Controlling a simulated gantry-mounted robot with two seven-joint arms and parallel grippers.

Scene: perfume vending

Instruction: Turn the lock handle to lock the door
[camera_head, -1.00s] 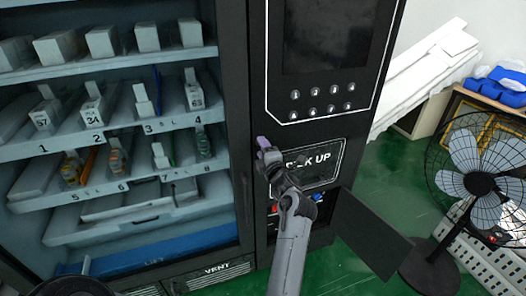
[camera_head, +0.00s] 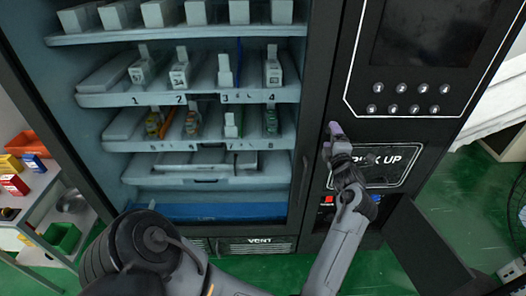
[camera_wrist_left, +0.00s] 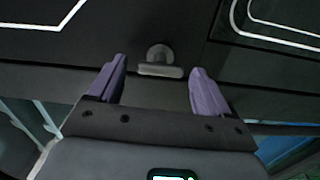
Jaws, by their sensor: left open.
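The vending machine's glass door (camera_head: 300,120) appears closed, with shelves behind it. The lock handle (camera_wrist_left: 160,62) is a grey round hub with a short crossbar on the dark front. In the left wrist view the crossbar lies level, ahead of and between the purple fingers. My left gripper (camera_head: 335,130) is at the dark front beside the PICK UP panel, right of the door's edge. It also shows in the left wrist view (camera_wrist_left: 155,82), open and empty, with a finger to either side of the handle. Neither finger visibly touches it.
The PICK UP panel (camera_head: 385,165) and keypad (camera_head: 408,98) are right of the gripper. A dark flap (camera_head: 425,245) hangs open at the lower right. A shelf unit with coloured bins (camera_head: 60,238) stands at the left. Green floor shows below.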

